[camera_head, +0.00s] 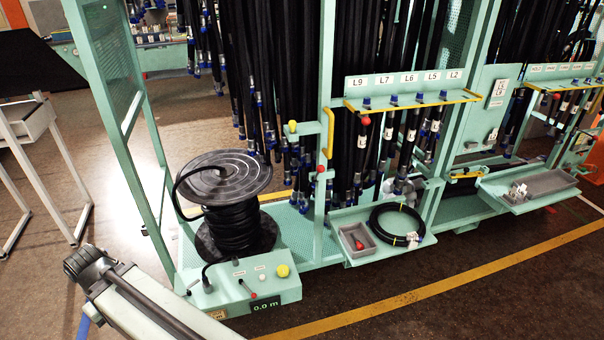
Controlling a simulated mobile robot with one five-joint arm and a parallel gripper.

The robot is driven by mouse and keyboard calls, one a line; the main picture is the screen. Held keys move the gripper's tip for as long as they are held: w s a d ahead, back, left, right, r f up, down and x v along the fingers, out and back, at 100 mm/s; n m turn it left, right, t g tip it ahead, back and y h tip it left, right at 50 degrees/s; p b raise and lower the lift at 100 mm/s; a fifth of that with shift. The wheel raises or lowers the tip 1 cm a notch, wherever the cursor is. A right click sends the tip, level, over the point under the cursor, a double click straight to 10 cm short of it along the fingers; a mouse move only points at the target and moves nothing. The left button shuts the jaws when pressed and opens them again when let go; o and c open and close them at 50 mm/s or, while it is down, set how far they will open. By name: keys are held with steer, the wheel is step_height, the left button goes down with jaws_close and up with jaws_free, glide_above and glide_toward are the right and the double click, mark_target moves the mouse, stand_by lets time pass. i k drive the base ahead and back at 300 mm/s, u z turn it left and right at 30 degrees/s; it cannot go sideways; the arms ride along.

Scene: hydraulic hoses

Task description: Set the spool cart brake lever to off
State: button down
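The spool cart's control box (240,291) is pale green and stands in front of the hose spool (232,205). A small lever with a red tip (254,295) sits on its sloped face and slants down to the right. A black upright stalk (207,285) stands at the box's left end. The labels are too small to read, so I cannot tell which setting the lever is at. A pale link with a dark end, apparently my arm, reaches in from the bottom left, left of the box. I see no gripper fingers, and nothing touches the lever.
A rack of black hoses (365,150) stands behind and to the right. A tray with a coiled hose (398,224) juts out. Floor in front is clear.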

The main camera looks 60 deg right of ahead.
mark_target(320, 169)
steer(key=z, duration=0.5)
steer(key=i, duration=1)
steer(key=z, duration=0.85)
